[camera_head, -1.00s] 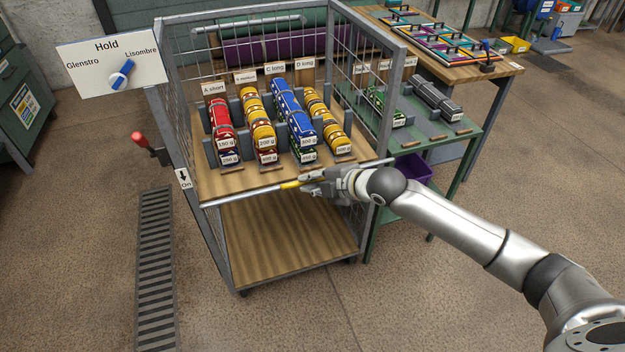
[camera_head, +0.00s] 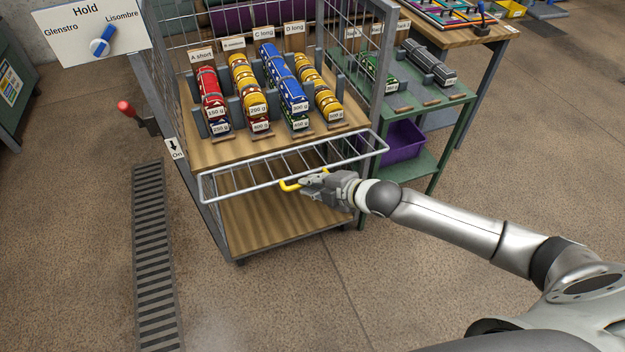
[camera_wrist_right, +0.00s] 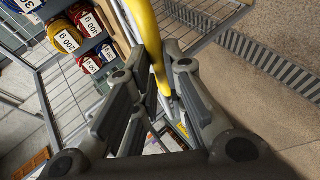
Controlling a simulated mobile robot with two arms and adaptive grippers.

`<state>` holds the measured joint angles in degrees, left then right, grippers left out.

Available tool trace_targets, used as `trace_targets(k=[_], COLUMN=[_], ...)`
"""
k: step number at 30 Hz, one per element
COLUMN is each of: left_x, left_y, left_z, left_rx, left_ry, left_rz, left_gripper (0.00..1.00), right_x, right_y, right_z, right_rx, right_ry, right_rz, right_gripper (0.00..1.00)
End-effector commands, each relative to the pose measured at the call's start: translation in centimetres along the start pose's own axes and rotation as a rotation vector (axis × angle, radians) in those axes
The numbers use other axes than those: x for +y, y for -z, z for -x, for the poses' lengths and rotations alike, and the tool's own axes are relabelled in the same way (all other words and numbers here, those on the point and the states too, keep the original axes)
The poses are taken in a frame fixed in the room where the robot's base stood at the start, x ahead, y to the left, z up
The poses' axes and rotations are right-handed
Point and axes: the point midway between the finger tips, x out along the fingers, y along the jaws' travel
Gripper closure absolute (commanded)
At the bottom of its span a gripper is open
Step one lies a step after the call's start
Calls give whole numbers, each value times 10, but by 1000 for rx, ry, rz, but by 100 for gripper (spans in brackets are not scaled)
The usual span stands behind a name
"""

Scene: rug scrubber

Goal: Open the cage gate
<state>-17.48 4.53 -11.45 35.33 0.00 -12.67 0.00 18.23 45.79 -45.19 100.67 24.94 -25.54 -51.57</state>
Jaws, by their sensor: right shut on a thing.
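The cage gate (camera_head: 240,191) is a pale wire frame across the front of the cage, just below the upper wooden shelf's front edge. It lies tilted outward, with its bars visible and its near edge toward me. A yellow handle (camera_head: 288,186) sits near the middle of its near edge. My right gripper (camera_head: 304,183) is shut on the yellow handle. The right wrist view shows the yellow handle (camera_wrist_right: 146,35) running between the two fingers (camera_wrist_right: 160,68). My left gripper is not in view.
The upper shelf (camera_head: 220,152) carries red, yellow and blue labelled weights (camera_head: 287,85). A red-knobbed lever (camera_head: 126,108) and a Hold dial sign (camera_head: 70,50) are at left. A green table (camera_head: 440,110) and purple bin (camera_head: 400,142) stand right. Floor in front is clear.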

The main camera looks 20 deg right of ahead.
Motion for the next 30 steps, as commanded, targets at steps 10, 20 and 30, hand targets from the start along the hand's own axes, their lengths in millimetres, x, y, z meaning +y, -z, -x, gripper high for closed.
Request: trace_targets(k=[10, 20, 30], left_x=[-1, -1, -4], left_y=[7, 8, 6], left_z=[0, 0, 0], left_rx=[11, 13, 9], left_ry=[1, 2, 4], left_rz=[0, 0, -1], left_gripper=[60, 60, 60], right_x=[-1, 0, -1], right_y=[0, 0, -1], right_z=[0, 0, 14], right_rx=[0, 0, -1], right_ry=[1, 0, 1], right_rz=[-2, -1, 0], right_gripper=[100, 66, 66])
